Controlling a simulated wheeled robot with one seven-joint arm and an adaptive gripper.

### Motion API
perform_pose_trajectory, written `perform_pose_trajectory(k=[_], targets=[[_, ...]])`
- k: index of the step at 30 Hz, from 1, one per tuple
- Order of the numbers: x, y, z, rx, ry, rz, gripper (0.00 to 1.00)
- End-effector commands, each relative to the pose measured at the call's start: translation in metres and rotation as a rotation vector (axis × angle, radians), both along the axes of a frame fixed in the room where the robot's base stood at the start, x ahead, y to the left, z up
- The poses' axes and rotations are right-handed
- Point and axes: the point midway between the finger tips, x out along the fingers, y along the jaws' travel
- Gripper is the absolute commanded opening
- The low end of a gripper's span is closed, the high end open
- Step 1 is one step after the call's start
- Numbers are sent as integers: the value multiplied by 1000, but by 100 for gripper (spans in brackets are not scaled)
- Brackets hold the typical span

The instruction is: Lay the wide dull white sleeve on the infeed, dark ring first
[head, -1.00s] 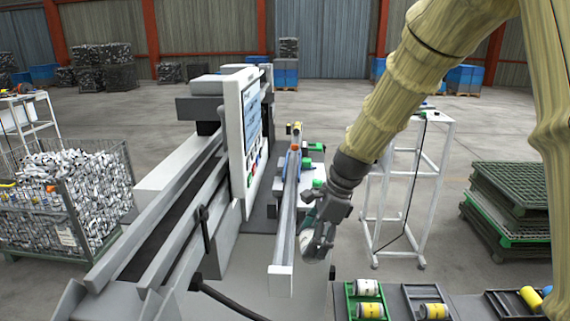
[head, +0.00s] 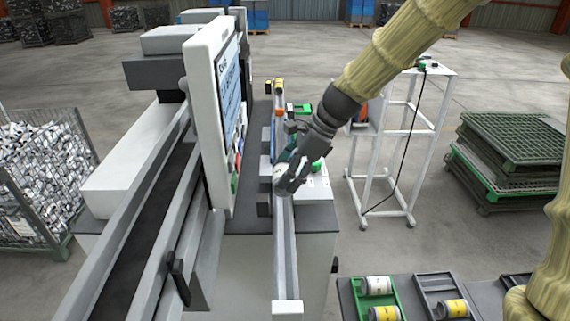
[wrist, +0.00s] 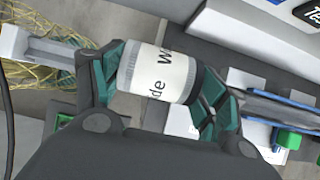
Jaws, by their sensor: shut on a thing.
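My gripper (head: 284,180) is over the infeed, a long narrow grey channel (head: 284,240) beside the machine. It is shut on a white sleeve (wrist: 158,72) with black lettering, gripped across between green finger pads in the wrist view. The lettering is partly cut off. In the head view the fingers mostly hide the sleeve.
A white control panel (head: 215,110) stands close left of the channel. An orange piece (head: 280,112) is at the channel's far end. A white stand (head: 408,150) is behind.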

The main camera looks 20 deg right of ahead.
Motion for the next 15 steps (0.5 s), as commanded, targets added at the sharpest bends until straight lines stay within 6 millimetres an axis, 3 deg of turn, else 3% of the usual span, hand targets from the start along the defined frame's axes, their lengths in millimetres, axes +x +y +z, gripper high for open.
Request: perform_pose_trajectory(k=[15], targets=[[3, -1, -44, 1, 3, -2, 35]])
